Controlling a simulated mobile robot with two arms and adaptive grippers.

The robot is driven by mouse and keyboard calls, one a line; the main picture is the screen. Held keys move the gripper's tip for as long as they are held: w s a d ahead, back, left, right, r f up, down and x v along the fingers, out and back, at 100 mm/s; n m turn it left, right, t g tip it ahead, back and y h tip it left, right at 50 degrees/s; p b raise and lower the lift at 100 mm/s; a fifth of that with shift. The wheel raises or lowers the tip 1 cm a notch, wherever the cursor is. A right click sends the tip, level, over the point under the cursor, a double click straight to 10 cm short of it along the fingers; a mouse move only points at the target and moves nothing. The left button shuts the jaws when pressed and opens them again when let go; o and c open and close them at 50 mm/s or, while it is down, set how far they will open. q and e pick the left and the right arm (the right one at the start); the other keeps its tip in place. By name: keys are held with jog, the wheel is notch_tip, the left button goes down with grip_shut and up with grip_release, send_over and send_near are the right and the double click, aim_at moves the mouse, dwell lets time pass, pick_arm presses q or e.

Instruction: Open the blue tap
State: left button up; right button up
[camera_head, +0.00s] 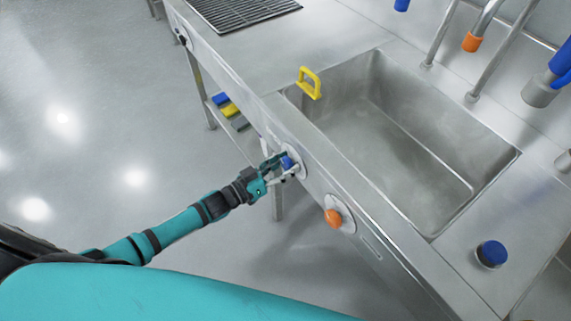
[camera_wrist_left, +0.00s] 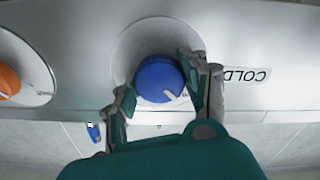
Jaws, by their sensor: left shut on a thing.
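The blue tap (camera_head: 287,162) is a round knob on a pale disc on the front panel of the steel sink unit. In the left wrist view the blue tap (camera_wrist_left: 160,79) has a white mark at its lower right, and a label reading COLD, upside down, lies to its right. My left gripper (camera_head: 284,168) is at the tap with its fingers on either side of it. In the left wrist view the left gripper (camera_wrist_left: 160,92) is shut on the knob, one finger at each side. My right gripper is not in view.
An orange knob (camera_head: 333,218) sits on the same panel, to the right of the blue one. The sink basin (camera_head: 400,125) has a yellow handle (camera_head: 309,83) at its rim. A dark blue round thing (camera_head: 491,253) stands on the counter at right. Open floor lies at left.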

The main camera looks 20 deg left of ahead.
pick_arm(q)
jog(key=m, duration=0.4)
jog(key=m+b, duration=0.1)
jog(key=m, duration=0.3)
jog(key=shift+f+m, duration=0.1)
jog(key=shift+m, duration=0.3)
jog(key=m+b, duration=0.1)
jog(key=m, duration=0.3)
jog(key=shift+m, duration=0.3)
jog(key=m+b, duration=0.1)
jog(key=m, duration=0.3)
jog(key=shift+d, duration=0.1)
jog(key=shift+m+b, duration=0.3)
jog(key=o, duration=1.2)
jog(key=shift+s, duration=0.1)
